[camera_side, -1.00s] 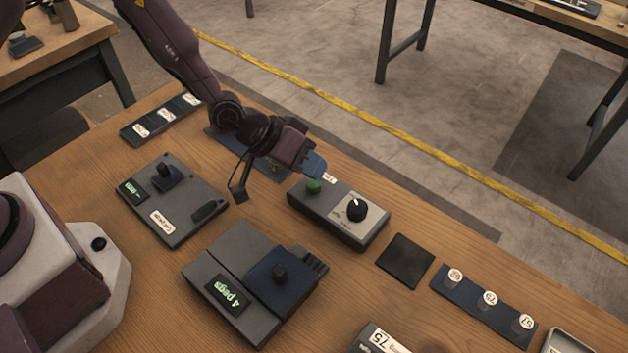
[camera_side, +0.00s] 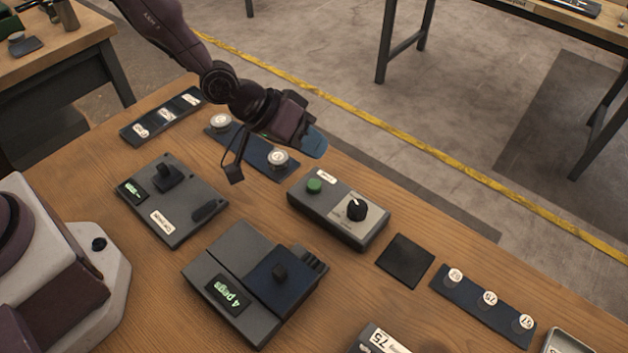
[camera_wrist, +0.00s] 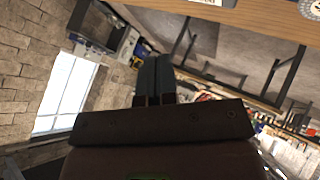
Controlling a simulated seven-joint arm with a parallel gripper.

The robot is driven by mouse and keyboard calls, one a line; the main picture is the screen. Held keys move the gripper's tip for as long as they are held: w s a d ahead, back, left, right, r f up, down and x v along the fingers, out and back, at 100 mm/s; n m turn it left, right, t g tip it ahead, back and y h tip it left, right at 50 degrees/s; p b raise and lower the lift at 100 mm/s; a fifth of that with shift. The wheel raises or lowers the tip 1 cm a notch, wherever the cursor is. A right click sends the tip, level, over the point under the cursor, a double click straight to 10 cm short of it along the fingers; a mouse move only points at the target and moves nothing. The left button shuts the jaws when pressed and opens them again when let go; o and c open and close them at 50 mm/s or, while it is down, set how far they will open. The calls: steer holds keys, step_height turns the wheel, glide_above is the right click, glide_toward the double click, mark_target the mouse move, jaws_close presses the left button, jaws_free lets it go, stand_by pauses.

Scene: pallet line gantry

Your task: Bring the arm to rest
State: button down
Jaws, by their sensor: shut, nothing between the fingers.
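My gripper (camera_side: 313,144) hangs in the air above the far part of the wooden table (camera_side: 150,290), past the green-button box. Its blue fingers are together and hold nothing. In the wrist view my gripper (camera_wrist: 153,75) shows its two fingers side by side, touching, and pointing away over the room. The arm reaches in from the upper left in the side view, and the wrist is tilted. Nothing touches the fingers.
The air around my gripper is clear.

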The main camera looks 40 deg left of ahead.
steer(key=shift+s+f+g, duration=0.25)
steer(key=shift+g, duration=0.05)
steer(key=s+a+f+g, duration=0.1)
steer(key=s+a+f+m+g+y, duration=0.1)
steer(key=s, duration=0.1)
steer(key=shift+s+a, duration=0.1)
steer(key=s+a+r+g+y, duration=0.2)
steer(key=s+a+r+y, duration=0.25)
steer(key=a, duration=0.45)
steer(key=s+a+r+t, duration=0.2)
steer(key=s+r, duration=0.5)
steer(key=r, duration=0.4)
steer(key=s+a+r+n+t+y, duration=0.1)
steer(key=s+a+r+t, duration=0.1)
steer(key=s+a+r, duration=0.2)
steer(key=s+r, duration=0.3)
steer(key=r, duration=0.3)
steer(key=shift+s+a+r+n, duration=0.2)
steer(key=shift+a+r+n, duration=0.1)
steer(key=shift+a+r, duration=0.1)
